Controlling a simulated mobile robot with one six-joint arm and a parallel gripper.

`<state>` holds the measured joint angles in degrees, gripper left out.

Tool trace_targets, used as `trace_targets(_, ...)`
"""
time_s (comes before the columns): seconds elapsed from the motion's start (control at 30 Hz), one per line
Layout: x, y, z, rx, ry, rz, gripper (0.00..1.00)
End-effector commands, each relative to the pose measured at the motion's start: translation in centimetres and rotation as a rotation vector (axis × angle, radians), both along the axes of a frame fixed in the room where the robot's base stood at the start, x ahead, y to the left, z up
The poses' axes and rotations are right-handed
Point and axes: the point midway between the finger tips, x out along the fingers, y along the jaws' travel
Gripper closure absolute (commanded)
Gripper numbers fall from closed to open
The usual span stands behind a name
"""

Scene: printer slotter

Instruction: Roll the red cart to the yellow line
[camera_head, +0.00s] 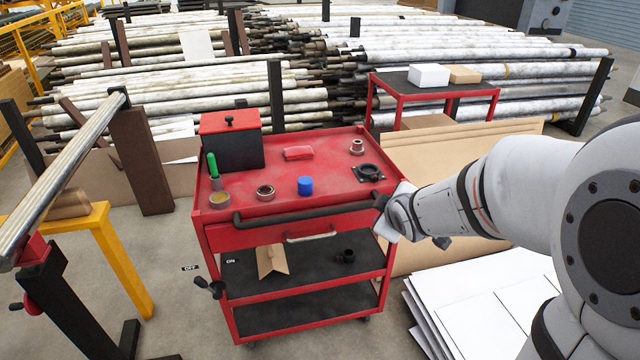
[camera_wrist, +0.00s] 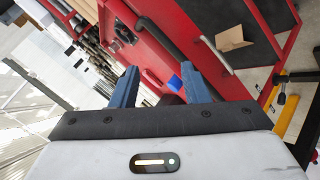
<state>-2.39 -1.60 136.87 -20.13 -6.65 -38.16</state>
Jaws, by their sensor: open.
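The red cart (camera_head: 300,183) stands in the middle of the head view, with a top tray, a drawer and lower shelves. Its black push handle (camera_head: 300,213) runs along the near edge. My gripper (camera_head: 388,222) is at the handle's right end. In the wrist view my gripper (camera_wrist: 160,85) has its two blue fingers apart, with the cart's red body (camera_wrist: 148,50) beyond them. The handle (camera_wrist: 172,42) slants past the right finger there; I cannot tell whether they touch. No yellow line on the floor can be made out.
A black box with a red lid (camera_head: 230,145), a blue cap (camera_head: 305,186) and small parts sit on the cart. A yellow stand (camera_head: 115,250) is left, white sheets (camera_head: 490,310) lie right. A second red cart (camera_head: 435,88) and pipe racks are behind.

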Motion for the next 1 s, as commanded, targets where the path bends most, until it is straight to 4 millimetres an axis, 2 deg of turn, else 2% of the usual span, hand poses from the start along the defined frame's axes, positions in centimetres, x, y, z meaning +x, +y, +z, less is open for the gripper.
trace_targets(0.03, 1.9, 1.2, -3.4, -0.046, -0.065, 0.102, 0.59)
trace_targets(0.1, 4.0, 3.4, -5.3, -0.112, -0.174, 0.262, 0.59)
trace_targets(0.2, 5.9, 6.5, -7.8, -0.181, -0.324, 0.462, 0.59)
trace_targets(0.33, 6.8, 9.7, -10.2, -0.231, -0.489, 0.646, 0.59)
trace_targets(0.43, 6.8, 11.2, -11.0, -0.248, -0.58, 0.73, 0.59)
trace_targets(0.63, 7.3, 12.8, -11.5, -0.257, -0.648, 0.787, 0.59)
trace_targets(1.0, 11.6, 16.2, -12.4, -0.257, -0.648, 0.784, 0.59)
